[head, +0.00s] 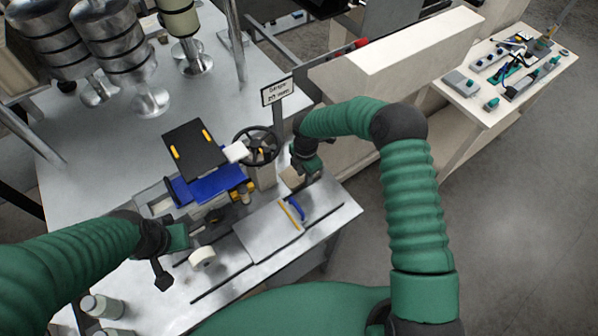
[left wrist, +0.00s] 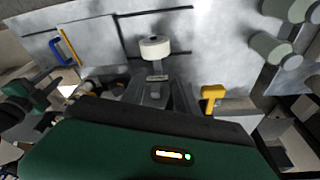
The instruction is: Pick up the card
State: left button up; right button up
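I cannot tell for sure which thing is the card. A small white flat piece (head: 236,152) lies by the black panel and the handwheel, and a small tan piece (head: 292,177) sits just below my right gripper (head: 304,166). The right gripper points down there; its fingers are too small and dark to read, and whether it touches the tan piece is unclear. My left gripper (head: 182,262) is over the table's front left, its fingers apart and empty, beside a white roll (head: 202,257). The roll also shows ahead of the fingers in the left wrist view (left wrist: 155,48).
A black handwheel (head: 262,146) and a sign on a post (head: 277,91) stand behind my right gripper. Jars (head: 102,306) stand front left. Large metal spools (head: 122,55) stand at the back.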

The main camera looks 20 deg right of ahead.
jog(key=shift+s+d+f, duration=0.1)
jog(key=shift+f, duration=0.5)
jog(key=shift+d+f, duration=0.35)
jog(key=shift+d, duration=0.2)
jog(key=shift+a, duration=0.1)
jog(key=c, duration=0.5)
jog(key=shift+a, duration=0.15)
grip_shut()
jog(key=shift+a+r, duration=0.1)
jog(key=shift+a, duration=0.15)
jog(key=shift+d, duration=0.15)
